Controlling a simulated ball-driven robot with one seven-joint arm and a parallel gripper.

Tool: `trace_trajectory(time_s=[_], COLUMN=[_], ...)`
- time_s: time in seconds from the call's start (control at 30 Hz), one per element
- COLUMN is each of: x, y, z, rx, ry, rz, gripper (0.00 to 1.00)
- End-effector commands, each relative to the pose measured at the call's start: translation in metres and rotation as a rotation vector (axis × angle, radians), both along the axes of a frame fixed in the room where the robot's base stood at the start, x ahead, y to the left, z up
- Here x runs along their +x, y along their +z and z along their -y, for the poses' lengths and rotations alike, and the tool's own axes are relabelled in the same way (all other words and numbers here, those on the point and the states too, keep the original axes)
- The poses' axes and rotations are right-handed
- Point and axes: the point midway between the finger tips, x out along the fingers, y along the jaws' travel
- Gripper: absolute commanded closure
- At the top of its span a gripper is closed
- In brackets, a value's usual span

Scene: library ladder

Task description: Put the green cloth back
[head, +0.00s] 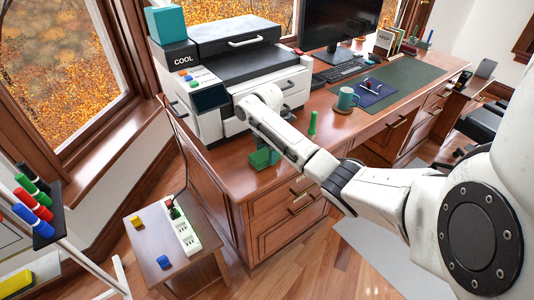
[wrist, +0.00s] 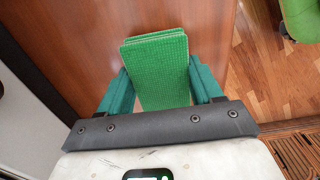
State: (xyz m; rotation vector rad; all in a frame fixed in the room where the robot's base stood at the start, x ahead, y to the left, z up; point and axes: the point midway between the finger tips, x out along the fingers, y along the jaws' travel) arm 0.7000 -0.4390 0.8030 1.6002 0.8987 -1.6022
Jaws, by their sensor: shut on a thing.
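The green cloth (wrist: 155,70) is a folded, textured bright green pad with layered edges. It sits between the two teal fingers of my gripper (wrist: 160,82) in the wrist view, and the gripper is shut on it. In the head view my gripper (head: 264,158) is low over the near corner of the wooden desk (head: 222,165), just in front of the printer. There it shows only as a small green patch, partly hidden by my arm, and I cannot tell cloth from fingers. I cannot tell whether the cloth touches the wood.
A printer (head: 235,65) stands behind my gripper. A green upright object (head: 312,124) stands on the desk to the right, near a teal mug (head: 345,99). A low side table (head: 150,235) with a power strip (head: 182,230) and small blocks is at lower left. A marker rack (head: 45,230) stands far left.

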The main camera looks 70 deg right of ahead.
Motion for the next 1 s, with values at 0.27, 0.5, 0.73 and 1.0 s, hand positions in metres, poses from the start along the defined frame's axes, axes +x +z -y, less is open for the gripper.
trace_trajectory(time_s=[0.27, 0.5, 0.73, 1.0], x=[-0.0001, -0.0004, -0.0004, -0.0004], y=[-0.0061, -0.0087, -0.0087, -0.0058], z=[0.0004, 0.0004, 0.0002, 0.0006], rx=[-0.002, -0.001, -0.001, -0.002], ry=[0.000, -0.001, -0.001, 0.000], rz=[0.001, 0.000, 0.000, 0.001], gripper=[0.59, 0.30, 0.10, 0.10])
